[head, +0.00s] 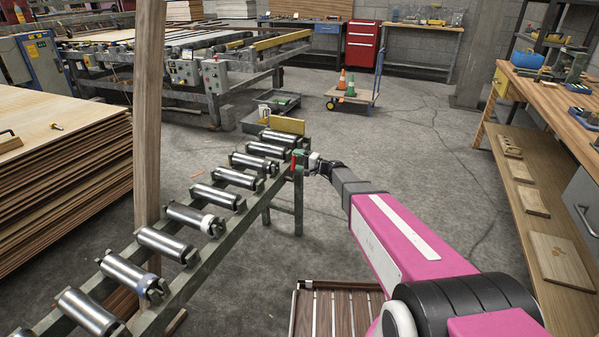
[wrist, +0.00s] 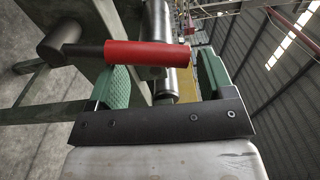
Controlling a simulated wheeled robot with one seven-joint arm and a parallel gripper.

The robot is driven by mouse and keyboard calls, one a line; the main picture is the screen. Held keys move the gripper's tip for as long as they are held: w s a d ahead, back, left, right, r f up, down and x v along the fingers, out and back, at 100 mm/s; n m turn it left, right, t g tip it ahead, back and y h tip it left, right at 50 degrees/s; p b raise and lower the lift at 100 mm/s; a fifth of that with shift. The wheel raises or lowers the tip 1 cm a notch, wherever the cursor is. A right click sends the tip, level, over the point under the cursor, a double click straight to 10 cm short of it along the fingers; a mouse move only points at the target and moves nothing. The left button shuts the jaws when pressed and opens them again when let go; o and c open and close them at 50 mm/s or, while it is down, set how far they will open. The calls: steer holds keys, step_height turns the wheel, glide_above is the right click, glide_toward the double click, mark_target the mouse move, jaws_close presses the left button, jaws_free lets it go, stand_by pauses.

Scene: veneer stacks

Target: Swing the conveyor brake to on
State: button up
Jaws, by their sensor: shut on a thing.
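The conveyor brake has a lever with a red grip (head: 294,160) at the near-right side of the roller conveyor's far end. In the wrist view the red grip (wrist: 150,53) with its black collar lies across the picture, in front of the green finger pads. My gripper (head: 306,162) reaches the lever from the right, and its pads also show in the wrist view (wrist: 163,80). It is shut on the brake lever. The exact contact is partly hidden by the grip, and no on or off marking is readable.
The roller conveyor (head: 185,258) runs from front left to the middle. A wooden post (head: 148,110) stands by it. Veneer stacks (head: 60,165) fill the left, and a workbench (head: 560,110) stands at right. A slatted wooden piece (head: 335,312) is at the bottom.

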steer(key=shift+o, duration=1.4)
steer(key=shift+s+a+f+g, duration=0.1)
steer(key=shift+s+a+g, duration=0.15)
steer(key=shift+s, duration=0.4)
steer(key=shift+s+a+f+g, duration=0.1)
steer(key=shift+s+a+g, duration=0.1)
steer(key=shift+s, duration=0.4)
steer(key=shift+w+f, duration=0.1)
steer(key=c, duration=0.3)
steer(key=v, duration=0.7)
steer(key=shift+w, duration=0.25)
steer(key=shift+t, duration=0.25)
steer(key=shift+d, duration=0.1)
